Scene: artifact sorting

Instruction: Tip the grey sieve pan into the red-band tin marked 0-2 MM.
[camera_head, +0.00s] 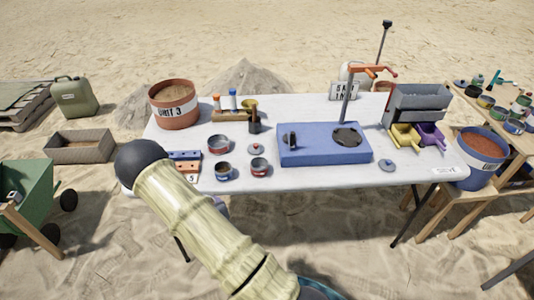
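Two small tins with reddish bands stand on the white table: a wider one (218,146) and a smaller one (259,168). Their markings are too small to read, so I cannot tell which is marked 0-2 MM. I cannot pick out the grey sieve pan for certain; a dark round piece (347,137) lies on the blue machine base (310,155). My pale, bamboo-like arm reaches up from the bottom to a dark rounded end at the table's left corner. My gripper is not visible.
An upright post with orange handles rises from the blue base. A grey hopper (418,103) with yellow (405,135) and purple (430,136) trays stands at right. Loose lids lie at centre (257,149) and front right (388,166). A UNIT 3 bucket (173,110) stands back left.

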